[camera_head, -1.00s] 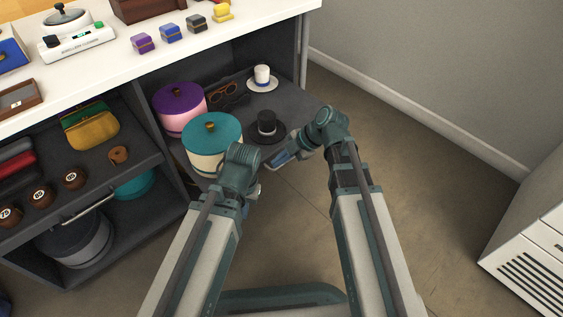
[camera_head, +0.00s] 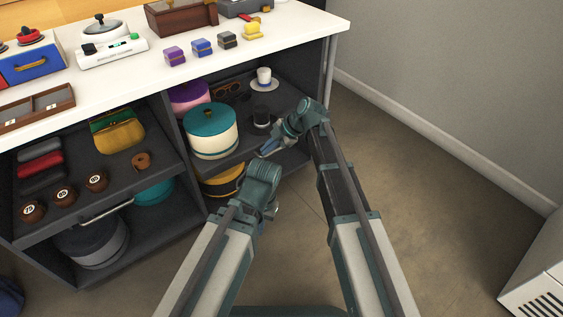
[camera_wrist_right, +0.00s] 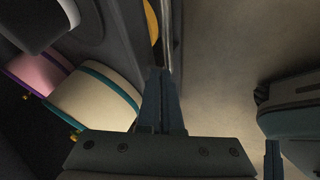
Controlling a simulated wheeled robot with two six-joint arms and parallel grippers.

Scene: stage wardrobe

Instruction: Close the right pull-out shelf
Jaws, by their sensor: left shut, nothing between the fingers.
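The right pull-out shelf (camera_head: 231,157) is dark grey and sits under the white counter. It carries a cream hat box with a teal lid (camera_head: 211,131), a pink and purple box (camera_head: 188,97), sunglasses (camera_head: 229,89), and a small white hat (camera_head: 264,76). A small black hat (camera_head: 261,117) stands near my right arm. My right gripper (camera_head: 266,151) is at the shelf's front edge. In the right wrist view its fingers (camera_wrist_right: 161,78) are close together on the thin metal handle (camera_wrist_right: 165,28). My left gripper (camera_head: 269,214) is shut and empty, lower and clear of the shelf, its fingertips mostly hidden.
The counter (camera_head: 120,75) is above. Open floor (camera_head: 420,180) lies to the right.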

